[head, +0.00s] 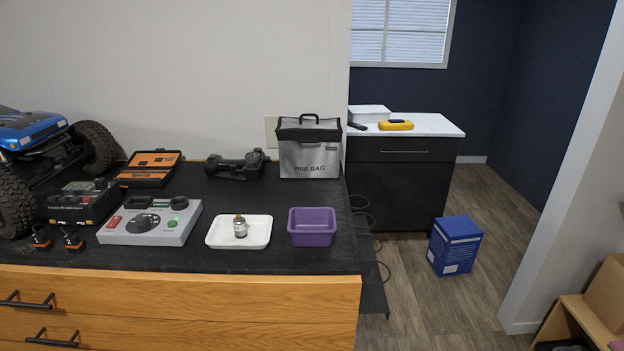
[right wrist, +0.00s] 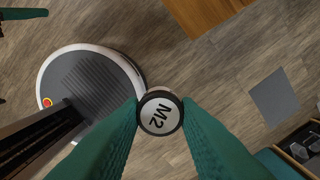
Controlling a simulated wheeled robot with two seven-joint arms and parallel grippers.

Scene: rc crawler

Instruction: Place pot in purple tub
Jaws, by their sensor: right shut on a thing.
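In the right wrist view my right gripper (right wrist: 160,118) is shut on a round pot (right wrist: 160,113) with a dark rim and a pale top marked "M2". The floor shows far below it. The purple tub (head: 313,211) stands on the black bench top at its right end in the head view and looks empty. Neither gripper shows in the head view, so the distance from the held pot to the tub is hidden. My left gripper cannot be made out.
Left of the tub a white tray (head: 262,243) holds a small silver item (head: 240,227). A grey control box (head: 150,222) stands farther left. A fire bag (head: 309,150) stands behind the tub. A blue box (head: 454,246) stands on the floor to the right.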

